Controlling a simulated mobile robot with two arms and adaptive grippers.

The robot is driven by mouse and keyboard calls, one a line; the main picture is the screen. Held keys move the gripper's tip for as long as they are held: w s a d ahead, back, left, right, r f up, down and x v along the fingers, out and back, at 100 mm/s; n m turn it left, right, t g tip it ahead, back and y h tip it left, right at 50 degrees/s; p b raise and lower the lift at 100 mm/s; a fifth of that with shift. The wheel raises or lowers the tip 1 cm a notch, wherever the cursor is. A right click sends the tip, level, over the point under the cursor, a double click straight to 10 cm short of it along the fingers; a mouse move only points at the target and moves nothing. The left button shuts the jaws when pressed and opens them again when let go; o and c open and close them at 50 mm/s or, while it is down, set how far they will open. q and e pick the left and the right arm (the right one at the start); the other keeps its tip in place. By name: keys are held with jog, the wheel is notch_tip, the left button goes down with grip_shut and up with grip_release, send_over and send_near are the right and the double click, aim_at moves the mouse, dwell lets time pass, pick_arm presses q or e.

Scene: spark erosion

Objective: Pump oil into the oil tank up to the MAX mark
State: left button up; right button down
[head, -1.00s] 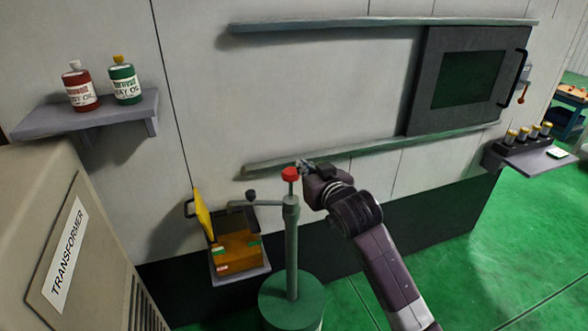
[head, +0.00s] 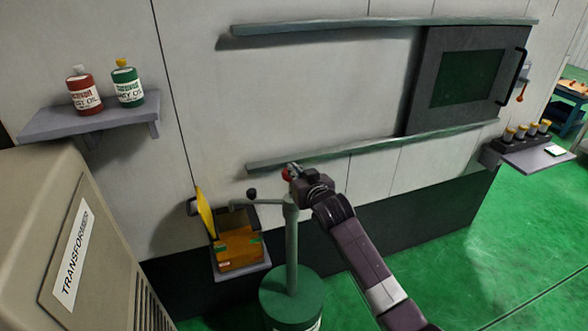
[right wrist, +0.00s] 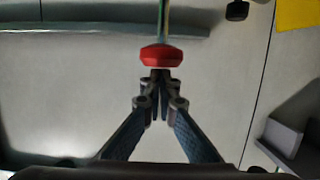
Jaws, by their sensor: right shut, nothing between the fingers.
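The oil pump is a green drum (head: 292,292) with an upright column, a red knob (head: 286,174) on top and a side spout (head: 240,203) reaching over the oil tank. The oil tank (head: 238,249) is an amber box with its yellow lid (head: 205,213) standing open; its oil level is not clear. My right gripper (head: 294,169) is shut and empty at the knob, partly covering it. In the right wrist view the closed fingertips (right wrist: 160,82) are right by the red knob (right wrist: 160,57); I cannot tell whether they touch. My left gripper is out of view.
A transformer cabinet (head: 65,200) stands at the left. A wall shelf (head: 85,121) holds a red and a green oil bottle. A rail (head: 330,154) runs along the wall behind the pump. Green floor is free at the right.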

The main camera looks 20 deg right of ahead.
pick_arm(q)
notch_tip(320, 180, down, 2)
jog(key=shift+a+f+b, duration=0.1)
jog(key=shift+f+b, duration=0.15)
jog(key=shift+b, duration=1)
pick_arm(e)
notch_tip(320, 180, down, 6)
jog(key=shift+s+r, duration=0.1)
jog(key=shift+r, duration=0.05)
jog(key=shift+r+p, duration=0.4)
jog(key=shift+p, duration=0.05)
notch_tip(320, 180, up, 4)
jog(key=p, duration=0.3)
jog(key=shift+r, duration=0.1)
pick_arm(q)
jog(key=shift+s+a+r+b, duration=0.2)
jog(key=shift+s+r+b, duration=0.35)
jog(key=shift+b, duration=0.8)
pick_arm(e)
jog(key=v, duration=0.9)
jog(key=shift+s, duration=0.4)
